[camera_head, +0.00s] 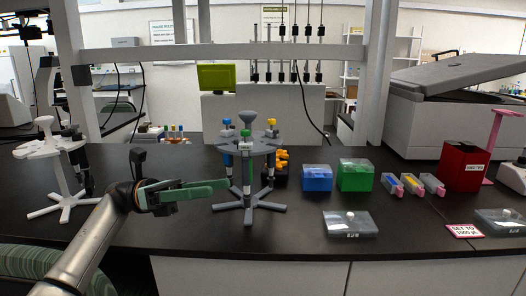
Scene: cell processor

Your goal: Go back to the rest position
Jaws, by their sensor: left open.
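My left arm comes in from the lower left. My left gripper (222,188) has long green fingers pointing right and is open, with nothing seen between them. Its fingertips are just left of the post of the grey pipette stand (262,148); I cannot tell whether they touch it. The stand is upright on the black bench and holds pipettes with blue, green and yellow tops. My right gripper is not in view.
A white stand (42,149) is at the left. Blue (317,178) and green (355,175) boxes, small coloured packs (411,183) and a clear-lidded box (350,223) lie right of the pipette stand. A red bin (463,165) and a large grey machine (430,115) stand farther right.

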